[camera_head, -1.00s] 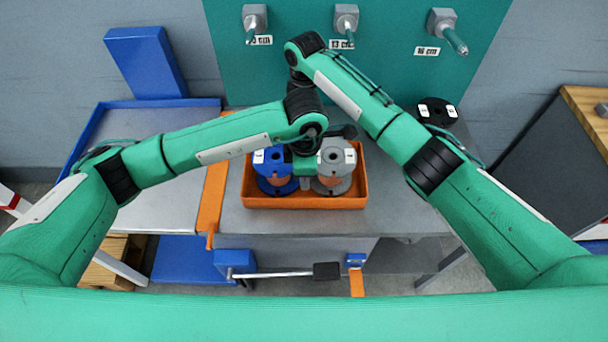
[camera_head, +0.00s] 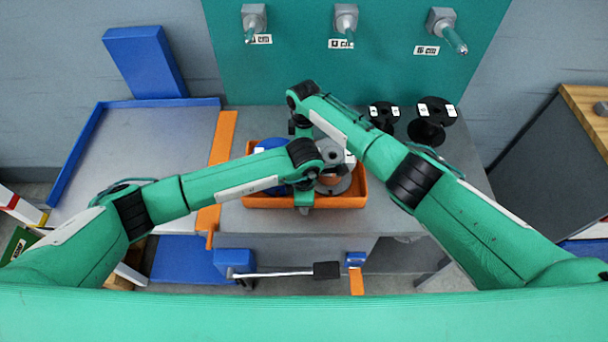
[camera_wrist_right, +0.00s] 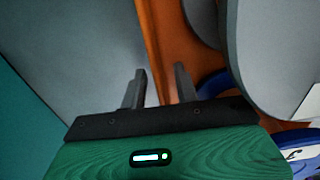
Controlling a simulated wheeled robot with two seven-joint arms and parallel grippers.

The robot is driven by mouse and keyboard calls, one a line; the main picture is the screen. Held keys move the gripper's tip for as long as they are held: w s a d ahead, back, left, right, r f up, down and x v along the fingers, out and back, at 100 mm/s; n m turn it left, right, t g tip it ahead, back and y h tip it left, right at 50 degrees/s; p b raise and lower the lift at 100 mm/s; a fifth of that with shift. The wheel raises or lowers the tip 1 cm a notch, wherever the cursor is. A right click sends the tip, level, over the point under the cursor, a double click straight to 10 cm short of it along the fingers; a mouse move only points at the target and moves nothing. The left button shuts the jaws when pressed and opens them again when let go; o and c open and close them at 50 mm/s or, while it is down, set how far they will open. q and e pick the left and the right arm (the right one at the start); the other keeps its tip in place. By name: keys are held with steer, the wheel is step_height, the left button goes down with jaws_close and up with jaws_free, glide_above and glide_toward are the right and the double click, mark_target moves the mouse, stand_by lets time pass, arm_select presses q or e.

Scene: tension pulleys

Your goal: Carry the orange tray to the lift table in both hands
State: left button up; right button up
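The orange tray (camera_head: 345,201) stands on the grey bench and holds a blue spool (camera_head: 267,147) and a grey spool (camera_head: 340,182). My left gripper (camera_head: 303,200) is at the tray's near wall; its fingertips are hidden. My right gripper is mostly hidden behind its arm at the tray's far side. In the right wrist view, the right gripper (camera_wrist_right: 160,88) is open, its fingers apart with the orange tray wall (camera_wrist_right: 158,40) running between them; contact is unclear. A grey-topped table with a blue rim (camera_head: 85,150), apparently the lift table, is at the left.
An orange strip (camera_head: 218,165) lies between the table and the grey bench (camera_head: 390,215). Two black spools (camera_head: 428,130) stand at the bench's back right. Pegs (camera_head: 345,25) stick out of the green panel behind. A black-ended lever (camera_head: 326,271) is in front. The left table top is clear.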

arm_select(q)
steer(key=shift+f, duration=0.2)
arm_select(e)
steer(key=shift+f, duration=0.25)
arm_select(q)
jaws_close()
arm_select(e)
jaws_close()
arm_select(q)
steer(key=shift+w+r, duration=0.1)
steer(key=shift+r, duration=0.1)
arm_select(e)
steer(key=shift+w+r, duration=0.1)
steer(key=shift+r, duration=0.1)
